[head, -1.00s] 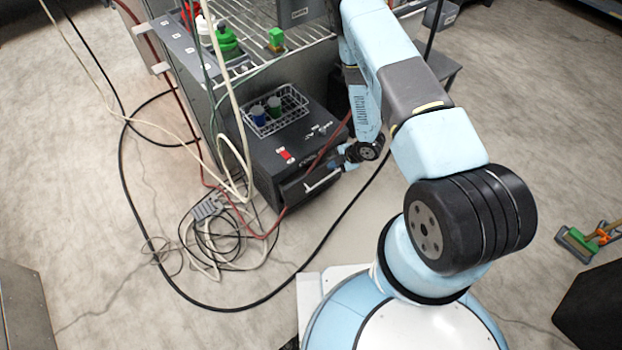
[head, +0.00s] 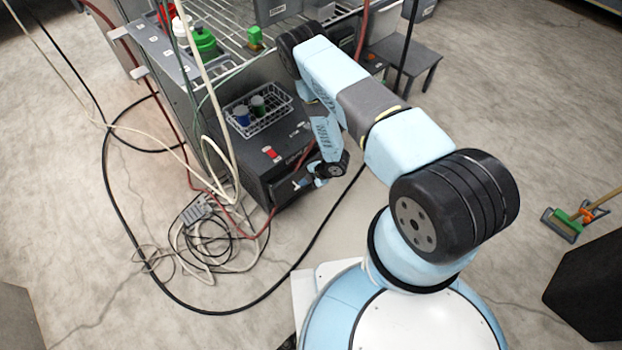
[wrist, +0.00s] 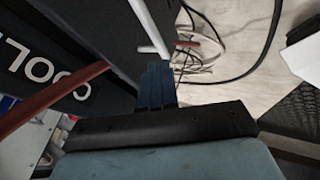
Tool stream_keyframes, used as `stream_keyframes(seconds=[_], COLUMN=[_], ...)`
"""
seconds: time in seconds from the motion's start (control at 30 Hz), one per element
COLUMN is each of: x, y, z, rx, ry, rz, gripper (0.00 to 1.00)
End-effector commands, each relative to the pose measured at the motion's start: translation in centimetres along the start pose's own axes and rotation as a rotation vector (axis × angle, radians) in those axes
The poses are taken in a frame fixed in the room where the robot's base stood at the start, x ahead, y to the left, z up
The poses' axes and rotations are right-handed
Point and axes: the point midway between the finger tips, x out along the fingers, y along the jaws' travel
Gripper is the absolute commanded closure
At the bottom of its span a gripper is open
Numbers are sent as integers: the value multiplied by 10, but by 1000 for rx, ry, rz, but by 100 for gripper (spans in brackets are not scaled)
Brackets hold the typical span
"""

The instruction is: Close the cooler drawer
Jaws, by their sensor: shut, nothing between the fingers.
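The cooler (head: 258,165) is a dark grey box low beside the wire rack, with a red switch on its top. Its drawer is on the front face, where my gripper (head: 300,184) now covers much of it; how far out it stands I cannot tell. In the wrist view the cooler's dark face (wrist: 50,45) shows part of a "COOL" label, and the drawer's pale bar handle (wrist: 148,25) runs down to my blue fingers (wrist: 158,86). The fingers are together and empty, with their tips at or very near the handle's end; contact is unclear.
A wire basket (head: 258,122) with blue and dark cups sits on the cooler. A red cable (wrist: 50,98) crosses near my gripper. Tangled cables and a power strip (head: 196,208) lie on the floor at left. A grey stool (head: 408,58) stands behind my arm.

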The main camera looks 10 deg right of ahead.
Motion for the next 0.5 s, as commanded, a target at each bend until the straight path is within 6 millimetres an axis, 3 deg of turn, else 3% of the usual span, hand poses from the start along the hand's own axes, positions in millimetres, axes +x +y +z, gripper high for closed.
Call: stream_keyframes(seconds=[0.03,0.2,0.5], x=[3,10,14], y=[12,27,34], z=[0,1,1], rx=[-5,-3,-2], ry=[-1,-2,-2], rz=[5,4,3], gripper=[100,100,100])
